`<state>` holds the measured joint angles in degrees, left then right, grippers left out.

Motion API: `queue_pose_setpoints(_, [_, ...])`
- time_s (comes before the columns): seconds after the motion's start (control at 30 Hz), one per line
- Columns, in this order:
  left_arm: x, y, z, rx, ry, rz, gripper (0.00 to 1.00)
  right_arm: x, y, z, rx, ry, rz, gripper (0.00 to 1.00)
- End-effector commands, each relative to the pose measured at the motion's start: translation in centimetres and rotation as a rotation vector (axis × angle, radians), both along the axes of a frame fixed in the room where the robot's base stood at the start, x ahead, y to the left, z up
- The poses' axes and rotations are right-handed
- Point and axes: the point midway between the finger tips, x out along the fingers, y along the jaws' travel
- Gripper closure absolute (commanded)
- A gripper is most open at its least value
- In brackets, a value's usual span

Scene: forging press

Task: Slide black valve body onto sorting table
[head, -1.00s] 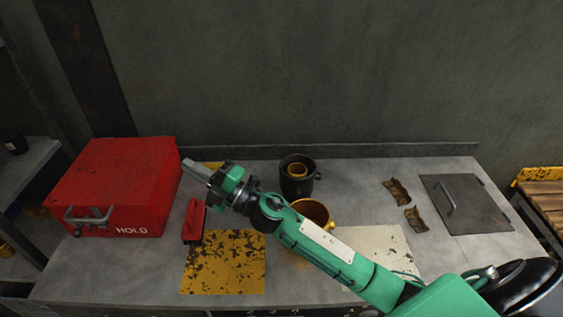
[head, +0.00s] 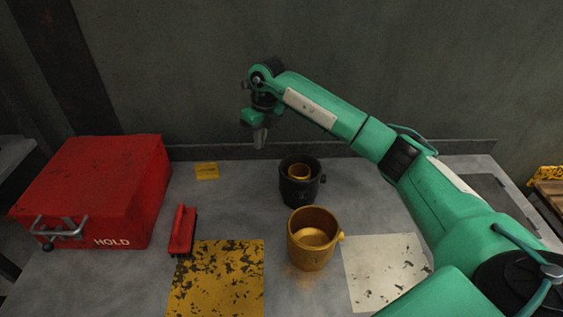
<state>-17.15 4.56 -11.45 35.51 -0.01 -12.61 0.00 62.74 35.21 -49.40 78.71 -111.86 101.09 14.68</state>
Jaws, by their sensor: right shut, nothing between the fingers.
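The black valve body (head: 299,192) stands upright at the back middle of the grey sorting table (head: 230,212). A brass-coloured ring shows inside its open top. A brass valve body (head: 313,248) stands in front of it, upright, with a small knob on its right side. My right gripper (head: 260,139) points down at the back of the table, behind and left of the black valve body and apart from it. Its fingers are shut and hold nothing. My left gripper is not in view.
A red HOLD box (head: 95,185) stands at the left, with a red brush-like tool (head: 182,230) beside it. A yellow worn plate (head: 218,280) and a white plate (head: 385,270) lie in front. A yellow tag (head: 207,170) lies at the back. My right arm covers the right side.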

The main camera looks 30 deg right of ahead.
Motion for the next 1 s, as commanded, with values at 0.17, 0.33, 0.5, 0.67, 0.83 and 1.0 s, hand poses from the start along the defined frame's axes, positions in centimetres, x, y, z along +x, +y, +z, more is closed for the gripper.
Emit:
queue_pose_setpoints(0.17, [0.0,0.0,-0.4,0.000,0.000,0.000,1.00,0.1,-3.8,1.3,-0.129,0.041,-0.054,1.00])
queue_pose_setpoints(0.33, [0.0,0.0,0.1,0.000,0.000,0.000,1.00,0.0,-4.1,0.3,-0.141,0.050,-0.060,1.00])
queue_pose_setpoints(0.5, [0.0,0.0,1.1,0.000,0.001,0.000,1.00,-0.1,-4.0,-2.8,-0.140,0.050,-0.058,1.00])
queue_pose_setpoints(0.67, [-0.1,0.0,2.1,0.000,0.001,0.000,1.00,-0.1,-4.0,-6.4,-0.139,0.051,-0.058,1.00])
queue_pose_setpoints(0.83, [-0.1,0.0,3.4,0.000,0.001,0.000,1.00,-1.1,-4.4,-8.2,-0.138,0.046,-0.057,1.00])
queue_pose_setpoints(1.0, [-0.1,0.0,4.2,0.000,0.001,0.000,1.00,-2.9,-4.8,-8.4,-0.138,0.047,-0.058,1.00])
